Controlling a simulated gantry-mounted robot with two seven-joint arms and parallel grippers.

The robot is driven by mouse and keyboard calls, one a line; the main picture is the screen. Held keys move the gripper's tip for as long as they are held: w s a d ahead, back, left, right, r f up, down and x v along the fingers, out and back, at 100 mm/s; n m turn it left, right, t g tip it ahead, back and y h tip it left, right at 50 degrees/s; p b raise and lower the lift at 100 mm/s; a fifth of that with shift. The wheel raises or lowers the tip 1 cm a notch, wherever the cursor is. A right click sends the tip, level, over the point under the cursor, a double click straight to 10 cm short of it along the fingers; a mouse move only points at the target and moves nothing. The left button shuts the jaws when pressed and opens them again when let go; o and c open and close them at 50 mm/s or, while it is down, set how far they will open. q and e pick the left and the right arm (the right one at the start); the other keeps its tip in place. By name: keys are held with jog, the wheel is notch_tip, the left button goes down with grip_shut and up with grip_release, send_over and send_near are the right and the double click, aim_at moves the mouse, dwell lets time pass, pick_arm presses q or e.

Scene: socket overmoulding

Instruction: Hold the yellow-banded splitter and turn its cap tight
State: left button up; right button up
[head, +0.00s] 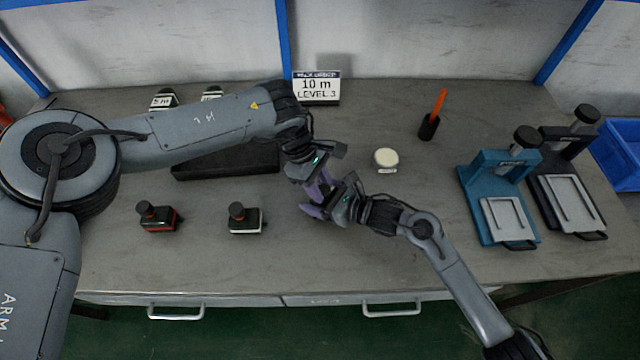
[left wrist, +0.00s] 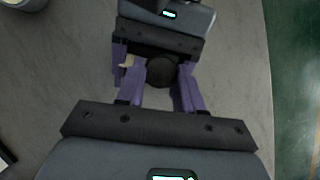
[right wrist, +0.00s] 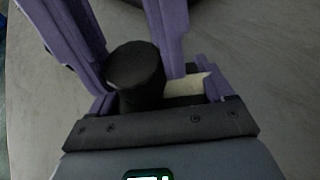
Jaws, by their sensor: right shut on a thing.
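My left gripper (head: 319,193) and my right gripper (head: 328,203) meet near the middle of the bench, fingers facing each other. A dark round cap (left wrist: 162,71) shows between the purple fingers in the left wrist view. In the right wrist view the black cap (right wrist: 136,78) stands between my left gripper's fingers; I cannot tell whether they touch it. My right gripper is shut on the splitter body below the cap, mostly hidden. A pale cream piece (right wrist: 190,88) shows beside the cap. No yellow band is clearly visible.
A red-banded splitter (head: 158,217) and a white-banded one (head: 245,218) stand front left. A round cream-topped item (head: 386,159), an orange-handled tool (head: 433,116), a blue press (head: 500,200) and a black press (head: 567,190) are to the right. A sign (head: 317,87) stands behind.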

pick_arm(q)
jog(key=shift+c, duration=1.3)
jog(key=shift+w+d+m+g+y, duration=0.1)
jog(key=shift+m+g+y, duration=0.3)
jog(key=shift+m, duration=1.1)
jog(key=o, duration=1.1)
jog(key=shift+c, duration=0.2)
jog(key=shift+r, duration=0.1)
jog(key=v, duration=1.2)
